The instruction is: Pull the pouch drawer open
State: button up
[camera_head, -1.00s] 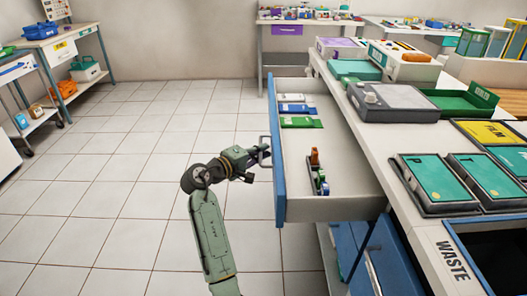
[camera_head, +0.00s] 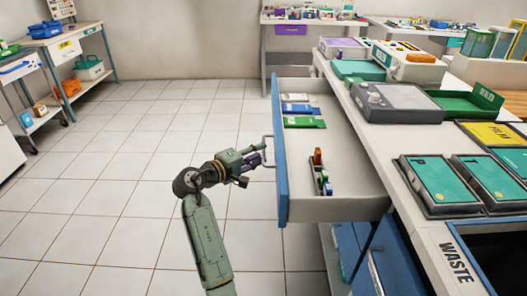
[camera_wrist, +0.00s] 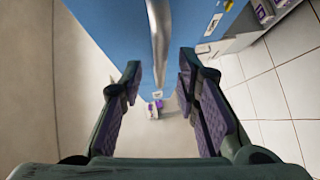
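The pouch drawer (camera_head: 345,208) stands far out from the bench in the head view, its blue front (camera_head: 281,165) facing left. Flat packets (camera_head: 302,122) in white, blue and green lie towards its far end, and a small dark rack of little items (camera_head: 321,175) nearer. The metal bar handle (camera_head: 267,151) is on the drawer front. My gripper (camera_head: 257,158) is just left of the handle. In the wrist view my gripper (camera_wrist: 158,78) has its fingers spread, with nothing held between them. The handle (camera_wrist: 159,35) runs ahead of the gap, against the blue front (camera_wrist: 110,25).
The white bench top (camera_head: 375,135) at right carries a grey device (camera_head: 395,100), a green tray (camera_head: 465,105) and teal-lidded boxes (camera_head: 437,185). Blue lower drawers (camera_head: 350,245) sit below. The tiled floor (camera_head: 110,200) left of my arm is clear.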

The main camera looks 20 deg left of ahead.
jog(key=v, duration=0.8)
jog(key=shift+s+a, duration=0.15)
jog(key=shift+s, duration=0.2)
